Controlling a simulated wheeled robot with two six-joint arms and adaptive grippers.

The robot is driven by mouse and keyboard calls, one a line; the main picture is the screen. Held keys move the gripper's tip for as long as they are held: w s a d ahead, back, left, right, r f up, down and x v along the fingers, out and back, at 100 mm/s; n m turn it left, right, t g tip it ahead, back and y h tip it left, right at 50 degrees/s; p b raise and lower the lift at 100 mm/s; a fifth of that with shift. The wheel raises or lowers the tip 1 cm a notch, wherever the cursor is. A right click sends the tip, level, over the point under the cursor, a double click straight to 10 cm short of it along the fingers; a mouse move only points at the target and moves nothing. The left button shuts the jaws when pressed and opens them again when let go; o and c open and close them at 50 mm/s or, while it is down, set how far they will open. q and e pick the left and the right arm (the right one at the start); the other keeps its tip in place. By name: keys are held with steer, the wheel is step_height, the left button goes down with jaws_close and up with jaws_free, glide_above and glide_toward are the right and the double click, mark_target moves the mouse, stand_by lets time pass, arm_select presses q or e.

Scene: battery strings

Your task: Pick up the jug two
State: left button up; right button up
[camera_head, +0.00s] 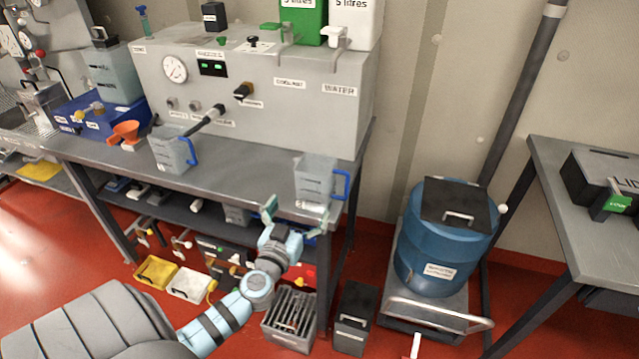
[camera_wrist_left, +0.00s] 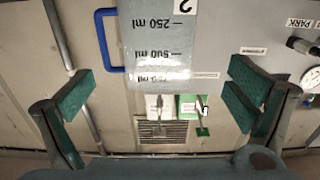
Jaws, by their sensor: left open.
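Jug two (camera_head: 315,178) is a grey translucent measuring jug with a blue handle on its right. It stands upright near the right front edge of the steel bench. In the left wrist view, the jug (camera_wrist_left: 158,50) appears upside down with its "2" label and millilitre marks, its blue handle to the left. My left gripper (camera_head: 295,211) is open and empty, in front of the jug and slightly below it. Its green-padded fingers are spread wider than the jug body, which shows between them but farther ahead. My right gripper is not in view.
A large grey machine (camera_head: 270,92) stands behind both jugs. The bench edge and lower shelf (camera_head: 180,205) are close to my arm. A blue drum (camera_head: 440,255) stands at right.

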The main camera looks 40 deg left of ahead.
mark_target(309, 191)
arm_select(q)
steer(key=x, duration=0.6)
steer(key=shift+w+a+p, duration=0.15)
steer(key=shift+w+p, duration=0.1)
steer(key=shift+p, duration=0.05)
steer(key=shift+w+a, duration=0.1)
steer(key=shift+w, duration=0.25)
steer(key=w+r+p, duration=0.1)
steer(key=w, duration=0.1)
steer(key=shift+w+a+r+p, duration=0.3)
steer(key=shift+r+p, duration=0.05)
steer(key=shift+r, duration=0.05)
steer(key=shift+w+a+f+b, duration=0.1)
steer(key=shift+w+b, duration=0.1)
steer(key=shift+w, duration=0.15)
steer(key=shift+w+a+f+b, duration=0.15)
steer(key=shift+w, duration=0.15)
steer(key=shift+w+a+f, duration=0.1)
steer(key=shift+w+a, duration=0.05)
steer(key=shift+w, duration=0.35)
steer(key=shift+s, duration=0.1)
steer(key=c, duration=1.3)
